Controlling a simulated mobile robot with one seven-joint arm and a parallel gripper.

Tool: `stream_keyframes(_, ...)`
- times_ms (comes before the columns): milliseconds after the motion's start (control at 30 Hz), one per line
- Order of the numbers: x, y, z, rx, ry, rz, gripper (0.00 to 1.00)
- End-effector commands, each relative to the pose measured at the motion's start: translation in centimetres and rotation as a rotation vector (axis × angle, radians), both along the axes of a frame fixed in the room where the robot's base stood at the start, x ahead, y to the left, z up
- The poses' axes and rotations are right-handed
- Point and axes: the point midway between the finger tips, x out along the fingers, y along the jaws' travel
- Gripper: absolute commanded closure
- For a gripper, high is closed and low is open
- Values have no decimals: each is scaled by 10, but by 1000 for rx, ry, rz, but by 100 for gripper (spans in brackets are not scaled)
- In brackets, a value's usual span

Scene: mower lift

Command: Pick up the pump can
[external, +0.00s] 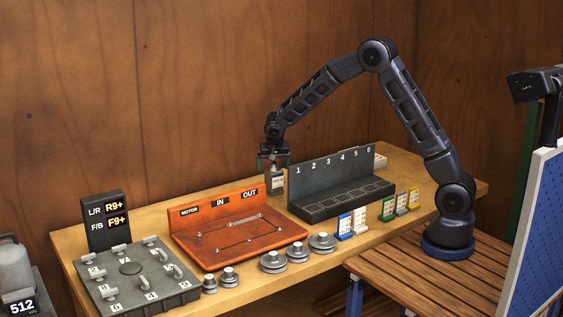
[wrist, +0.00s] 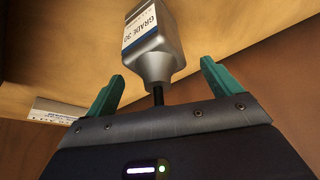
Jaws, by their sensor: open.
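The pump can (external: 277,184) is a small grey can with a pale label, standing upright at the back of the wooden bench, between the orange board and the numbered rack. In the wrist view the can (wrist: 152,50) shows a "GRADE 30" label, sloping shoulders and a thin dark spout pointing towards my gripper. My gripper (external: 273,161) is above the can, pointing down. Its two green fingers are open, one on each side of the spout in the wrist view (wrist: 162,72). The can's body appears beyond the fingertips. I cannot tell whether anything touches.
The orange board (external: 235,233) is left of the can. The dark rack (external: 340,199), numbered 1 to 6, is close on its right. Several grey stepped pulleys (external: 272,262) and small coloured card holders (external: 361,216) line the front edge. A wooden wall (external: 220,90) rises behind.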

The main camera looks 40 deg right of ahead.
Motion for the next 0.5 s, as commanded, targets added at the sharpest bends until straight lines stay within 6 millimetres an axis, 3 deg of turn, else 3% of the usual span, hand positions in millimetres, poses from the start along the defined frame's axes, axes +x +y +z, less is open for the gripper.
stream_keyframes(233,1,0,-2,0,0,0,12)
stream_keyframes(500,1,0,-2,0,0,0,65)
